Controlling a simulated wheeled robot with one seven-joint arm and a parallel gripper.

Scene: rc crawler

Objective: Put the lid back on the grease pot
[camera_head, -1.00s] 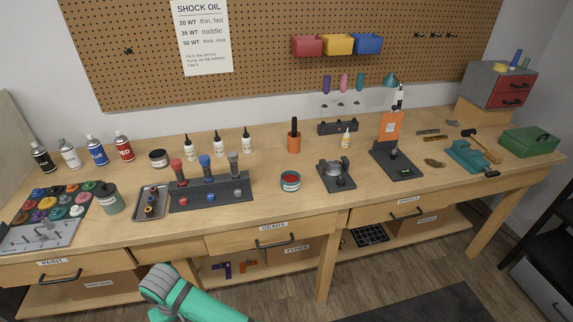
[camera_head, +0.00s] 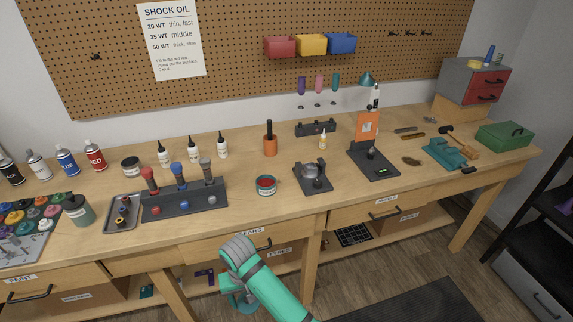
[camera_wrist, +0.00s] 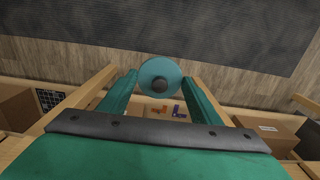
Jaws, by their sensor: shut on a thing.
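The grease pot (camera_head: 266,185) is a small teal tub with a pale label and red contents showing at its open top. It stands on the bench near the front edge. My gripper (camera_wrist: 160,82) is shut on a round teal lid (camera_wrist: 160,68) with a dark knob in its middle. In the wrist view the lid is between the fingertips, over the floor and mat. In the head view my arm is in front of the bench, below and apart from the pot; the gripper's jaws cannot be made out clearly there.
An orange cup (camera_head: 270,146) is behind. The bench top (camera_head: 240,193) around the pot is clear. Drawer handles (camera_head: 262,245) stick out below the front edge.

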